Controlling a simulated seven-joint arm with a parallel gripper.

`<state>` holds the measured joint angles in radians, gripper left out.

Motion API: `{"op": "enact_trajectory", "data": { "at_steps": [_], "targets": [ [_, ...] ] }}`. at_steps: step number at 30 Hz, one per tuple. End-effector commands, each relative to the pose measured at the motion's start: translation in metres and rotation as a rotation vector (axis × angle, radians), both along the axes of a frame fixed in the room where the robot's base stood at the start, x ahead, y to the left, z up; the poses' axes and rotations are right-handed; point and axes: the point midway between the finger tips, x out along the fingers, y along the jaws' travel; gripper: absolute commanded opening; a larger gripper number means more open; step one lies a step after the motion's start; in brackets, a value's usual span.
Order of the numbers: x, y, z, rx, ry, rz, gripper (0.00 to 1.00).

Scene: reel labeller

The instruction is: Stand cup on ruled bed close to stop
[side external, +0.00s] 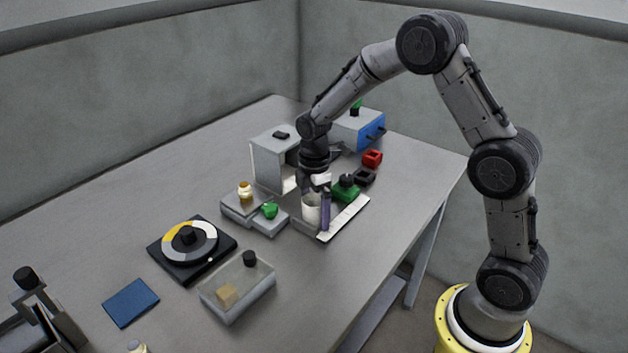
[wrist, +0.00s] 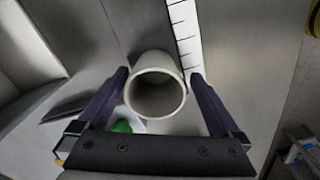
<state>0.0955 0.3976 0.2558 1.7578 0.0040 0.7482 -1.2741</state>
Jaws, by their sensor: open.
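A whitish, hollow cup (side external: 311,208) stands upright beside the white ruled strip (side external: 345,219) of the bed, near the strip's front end. In the wrist view the cup (wrist: 155,86) shows its open mouth, with the ruled strip (wrist: 184,38) just past it. My gripper (wrist: 158,76) is open, with one purple finger on each side of the cup. Narrow gaps seem to show between the fingers and the cup wall; contact is hard to judge. A green block with a dark knob (side external: 346,188) sits on the bed behind the cup. I cannot tell which part is the stop.
Grey blocks with a small jar (side external: 245,190) and a green knob (side external: 269,210) stand left of the cup. A grey housing (side external: 272,160) rises behind. A clear box (side external: 238,287) and a round turntable (side external: 190,243) are nearer. Table right of the strip is clear.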

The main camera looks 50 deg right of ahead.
Motion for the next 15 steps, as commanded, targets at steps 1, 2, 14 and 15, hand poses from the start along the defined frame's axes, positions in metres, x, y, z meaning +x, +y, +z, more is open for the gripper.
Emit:
{"op": "enact_trajectory", "data": {
  "at_steps": [1,2,14,15],
  "targets": [
    [0.003,-0.001,0.014,-0.002,-0.012,0.0,1.0],
    [0.003,-0.001,0.021,-0.002,-0.013,0.001,1.0],
    [0.005,-0.003,0.099,-0.005,-0.019,0.002,1.0],
    [0.005,-0.003,0.103,-0.004,-0.018,0.002,1.0]
  ]
}}
